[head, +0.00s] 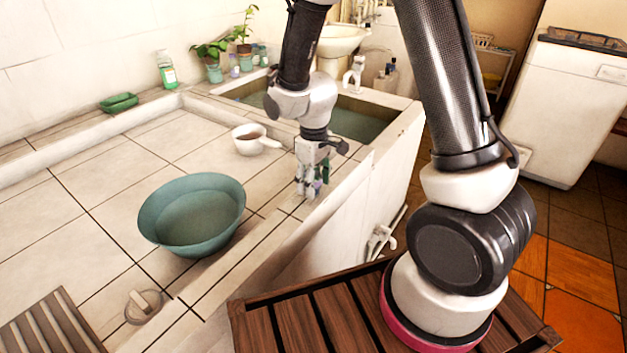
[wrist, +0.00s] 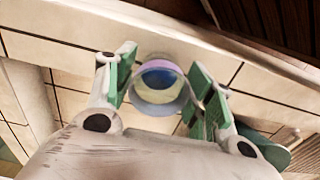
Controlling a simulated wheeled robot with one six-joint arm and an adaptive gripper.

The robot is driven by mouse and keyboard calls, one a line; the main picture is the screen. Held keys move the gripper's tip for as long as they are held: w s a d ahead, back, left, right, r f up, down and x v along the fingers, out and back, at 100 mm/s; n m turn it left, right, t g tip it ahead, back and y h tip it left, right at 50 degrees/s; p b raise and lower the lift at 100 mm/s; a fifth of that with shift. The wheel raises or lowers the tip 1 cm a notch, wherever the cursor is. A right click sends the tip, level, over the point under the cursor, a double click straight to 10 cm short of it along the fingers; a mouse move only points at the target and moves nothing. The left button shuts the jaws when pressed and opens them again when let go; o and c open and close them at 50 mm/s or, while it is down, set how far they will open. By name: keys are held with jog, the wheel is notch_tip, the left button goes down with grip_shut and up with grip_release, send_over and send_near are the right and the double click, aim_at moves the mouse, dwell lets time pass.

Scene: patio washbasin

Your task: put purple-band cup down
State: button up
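The purple-band cup (wrist: 157,104) is a small clear-looking cup with a pale purple band and a blue and cream inside in the wrist view. In the head view my gripper (head: 312,188) points down at the front ledge of the tiled counter (head: 105,205), near the basin's near corner. The cup is mostly hidden by the fingers there, with a little purple showing. I cannot tell whether its base touches the ledge.
A teal bowl (head: 193,214) stands on the counter to the left of my gripper. A white handled pot (head: 252,140) is behind it. A water-filled basin (head: 357,124) lies beyond.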

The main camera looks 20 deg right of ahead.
jog(key=shift+o, duration=0.2)
notch_tip(320, 180, up, 12)
jog(key=f, duration=0.1)
jog(key=s+d+r+m+t, duration=0.2)
jog(key=s+d+r+m, duration=0.1)
jog(key=s+d+r, duration=0.55)
jog(key=s+d+r+m+t, duration=0.1)
jog(key=s+d+r+m, duration=0.1)
jog(key=s, duration=0.3)
jog(key=s+d+r+m+t, duration=0.1)
jog(key=s+d+r+m, duration=0.1)
jog(key=s+d+r, duration=0.2)
jog(key=shift+s+r, duration=0.65)
jog(key=shift+s, duration=0.05)
jog(key=shift+d, duration=0.1)
